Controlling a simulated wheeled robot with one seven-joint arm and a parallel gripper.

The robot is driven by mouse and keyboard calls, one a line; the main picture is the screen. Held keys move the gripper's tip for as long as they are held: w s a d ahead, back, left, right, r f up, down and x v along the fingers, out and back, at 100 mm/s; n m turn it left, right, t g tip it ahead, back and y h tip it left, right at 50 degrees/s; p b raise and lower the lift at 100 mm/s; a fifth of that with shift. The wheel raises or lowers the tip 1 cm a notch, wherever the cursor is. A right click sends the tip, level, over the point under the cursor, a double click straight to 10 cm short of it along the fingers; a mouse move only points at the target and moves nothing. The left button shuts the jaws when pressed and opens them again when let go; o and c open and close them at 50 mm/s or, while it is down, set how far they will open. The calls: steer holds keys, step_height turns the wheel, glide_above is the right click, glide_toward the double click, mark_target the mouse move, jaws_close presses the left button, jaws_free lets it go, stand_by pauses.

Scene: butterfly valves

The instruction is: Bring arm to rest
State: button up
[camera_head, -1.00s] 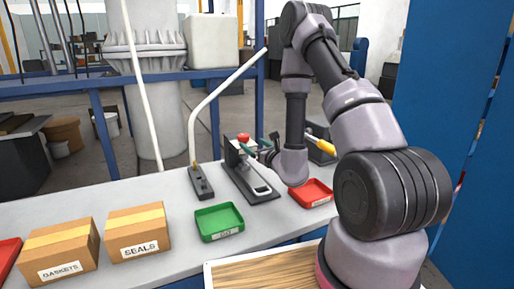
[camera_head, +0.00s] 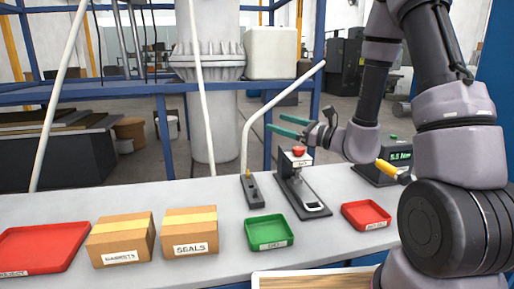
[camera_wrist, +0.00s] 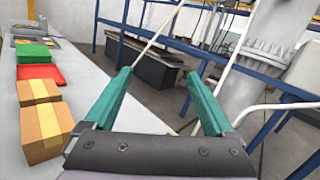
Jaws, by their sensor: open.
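My gripper (camera_head: 275,124) is raised above the back of the bench, with its teal fingers pointing left in the head view. It is open and empty. In the wrist view the two fingers of my gripper (camera_wrist: 159,73) stand well apart with nothing between them. My arm comes down from the upper right and bends to the gripper. In the head view the gripper appears above and behind a small stand with a red knob (camera_head: 299,150); I see no contact.
The grey bench (camera_head: 200,265) holds a green tray (camera_head: 270,232), a red tray (camera_head: 366,214), a seals box (camera_head: 190,234), a gaskets box (camera_head: 121,240) and a left red tray (camera_head: 42,248). A white pipe (camera_head: 285,96) rises near the gripper. A meter (camera_head: 397,155) stands right.

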steer(key=s+a+r+n+g+h, duration=0.1)
steer(key=s+r+n+g, duration=0.2)
steer(key=s+n+g, duration=0.4)
steer(key=s+a+r+n+g+h, duration=0.1)
steer(key=s+r+n+g+h, duration=0.2)
steer(key=s+n, duration=0.5)
steer(key=s+d+r+n+t+h, duration=0.1)
steer(key=d+r+t+h, duration=0.1)
steer(key=d, duration=0.3)
steer(key=s+d+r+n+t+h, duration=0.1)
steer(key=s+d+r+t+h, duration=0.1)
steer(key=d+h, duration=0.2)
steer(key=s+d+r+n+t+h, duration=0.1)
steer(key=d+h, duration=0.3)
steer(key=d, duration=0.4)
steer(key=shift+s+d+r+t, duration=0.15)
steer(key=shift+s+r+t, duration=0.45)
steer(key=shift+s+t, duration=0.15)
steer(key=shift+g, duration=0.25)
